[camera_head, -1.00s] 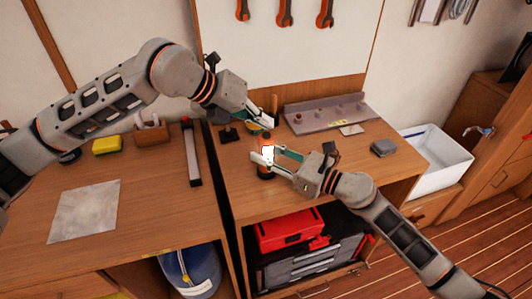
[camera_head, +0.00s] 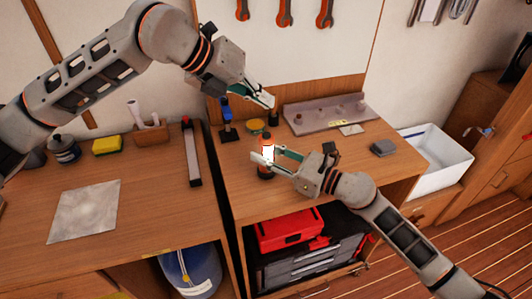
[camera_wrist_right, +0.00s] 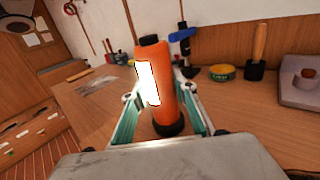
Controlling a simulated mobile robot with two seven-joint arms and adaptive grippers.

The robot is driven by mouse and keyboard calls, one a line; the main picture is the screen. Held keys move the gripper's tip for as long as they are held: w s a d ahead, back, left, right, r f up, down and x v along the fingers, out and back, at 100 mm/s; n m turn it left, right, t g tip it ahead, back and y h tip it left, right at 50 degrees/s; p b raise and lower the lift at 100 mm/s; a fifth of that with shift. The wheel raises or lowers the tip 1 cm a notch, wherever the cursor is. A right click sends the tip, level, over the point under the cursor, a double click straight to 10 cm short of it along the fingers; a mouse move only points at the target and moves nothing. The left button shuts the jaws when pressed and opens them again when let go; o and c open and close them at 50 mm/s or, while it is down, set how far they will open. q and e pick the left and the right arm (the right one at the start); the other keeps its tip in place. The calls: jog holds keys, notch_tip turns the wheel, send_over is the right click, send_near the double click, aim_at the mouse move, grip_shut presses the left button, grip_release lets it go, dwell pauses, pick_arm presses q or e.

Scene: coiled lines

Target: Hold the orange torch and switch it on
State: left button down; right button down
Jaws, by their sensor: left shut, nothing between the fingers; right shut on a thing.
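The orange torch (camera_wrist_right: 160,90) stands upright on the right workbench, and a white panel on its side glows brightly in the right wrist view. In the head view the torch (camera_head: 267,169) shows its lit panel between my right gripper's fingers. My right gripper (camera_head: 270,158) is shut on the torch's body; its fingers also show on both sides of it in the right wrist view (camera_wrist_right: 160,112). My left gripper (camera_head: 270,98) is shut and empty, raised above and behind the torch, apart from it.
A blue-topped tool (camera_head: 226,115), a yellow tin (camera_head: 255,126) and a grey rack (camera_head: 325,114) stand behind the torch. A small grey box (camera_head: 384,148) lies to the right. The bench front is clear.

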jog(key=c, duration=1.5)
grip_release()
